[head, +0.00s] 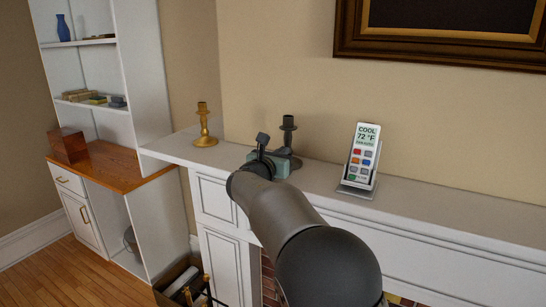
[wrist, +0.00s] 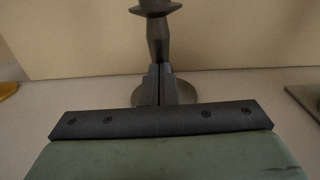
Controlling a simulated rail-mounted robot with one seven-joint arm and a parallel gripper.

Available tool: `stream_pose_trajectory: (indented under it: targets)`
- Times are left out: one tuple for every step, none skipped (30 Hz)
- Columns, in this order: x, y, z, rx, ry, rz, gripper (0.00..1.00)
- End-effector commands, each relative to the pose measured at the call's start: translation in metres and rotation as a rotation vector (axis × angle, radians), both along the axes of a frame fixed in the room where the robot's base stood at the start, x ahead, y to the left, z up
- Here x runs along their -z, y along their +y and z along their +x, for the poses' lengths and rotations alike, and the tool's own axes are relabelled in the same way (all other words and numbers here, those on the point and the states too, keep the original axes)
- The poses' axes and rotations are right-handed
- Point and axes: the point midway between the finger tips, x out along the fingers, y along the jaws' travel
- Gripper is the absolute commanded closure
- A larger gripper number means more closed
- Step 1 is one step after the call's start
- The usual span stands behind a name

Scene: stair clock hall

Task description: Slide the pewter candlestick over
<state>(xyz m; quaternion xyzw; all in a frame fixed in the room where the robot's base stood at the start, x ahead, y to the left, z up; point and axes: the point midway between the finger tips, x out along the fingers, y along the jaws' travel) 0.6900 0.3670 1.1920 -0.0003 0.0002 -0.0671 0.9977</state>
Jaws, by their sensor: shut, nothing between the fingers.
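The pewter candlestick (head: 289,131) is dark grey and stands upright on the white mantel shelf. Its lower part is hidden behind my gripper in the head view. In the wrist view the candlestick (wrist: 158,38) rises straight ahead, with its round base (wrist: 183,92) behind the fingers. My gripper (wrist: 159,84) is shut and empty, its fingertips close in front of the candlestick's lower stem. I cannot tell whether they touch it. In the head view my gripper (head: 280,158) is at the mantel's height.
A brass candlestick (head: 204,126) stands left on the mantel (head: 430,205). A remote in a stand (head: 361,160) is to the right. The wall (head: 270,60) is close behind. Bare mantel lies on both sides of the pewter candlestick. A cabinet (head: 125,160) with a wooden box (head: 68,146) is at far left.

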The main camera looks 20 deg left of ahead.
Motion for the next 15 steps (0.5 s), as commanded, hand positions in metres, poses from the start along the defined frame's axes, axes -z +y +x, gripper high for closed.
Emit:
stream_pose_trajectory:
  targets:
    - [-0.002,-0.001,0.009,0.002,0.0,-0.001,1.0]
    - [-0.002,-0.002,0.013,0.001,0.0,-0.001,1.0]
    - [-0.002,-0.003,0.017,0.001,-0.001,0.0,1.0]
    - [-0.001,-0.003,0.019,0.001,0.0,0.0,1.0]
    - [-0.001,-0.003,0.021,0.001,0.0,0.0,1.0]
    - [0.0,-0.003,0.022,0.0,0.0,0.0,1.0]
    - [0.0,-0.003,0.022,0.0,0.0,0.0,1.0]
    - [0.0,-0.003,0.022,-0.001,0.0,0.0,1.0]
    - [0.0,-0.003,0.022,-0.001,0.0,0.0,1.0]
    - [0.0,-0.003,0.022,-0.001,0.0,0.0,1.0]
    - [0.0,-0.003,0.022,-0.001,0.0,0.0,1.0]
    - [0.0,-0.003,0.021,-0.001,0.0,0.0,1.0]
    - [0.0,-0.003,0.021,-0.001,0.0,0.0,1.0]
    - [0.0,-0.003,0.021,-0.001,0.0,0.0,1.0]
    - [0.0,-0.003,0.021,-0.001,0.0,0.0,1.0]
